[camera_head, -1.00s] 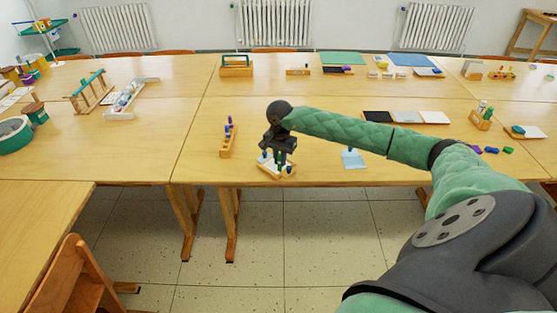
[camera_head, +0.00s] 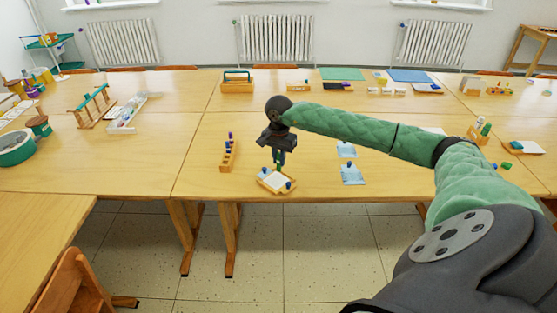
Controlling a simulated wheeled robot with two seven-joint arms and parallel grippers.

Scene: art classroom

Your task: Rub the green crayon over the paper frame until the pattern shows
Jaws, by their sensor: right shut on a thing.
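The paper frame (camera_head: 268,183), a small wooden frame with white paper and small blue parts at its edges, lies near the front edge of the middle table. My right gripper (camera_head: 279,158) is above it, pointing down. It is shut on the green crayon (camera_head: 278,167), which is small and mostly hidden by the fingers. The crayon's tip is close to the far part of the paper; I cannot tell whether it touches. No pattern can be made out on the paper at this size. My left gripper is not in view.
A wooden rack with blue and purple pieces (camera_head: 229,153) stands left of the frame. Two light blue sheets (camera_head: 352,174) with small blue objects lie to the right, under and in front of my right arm. The table's front edge is close to the frame.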

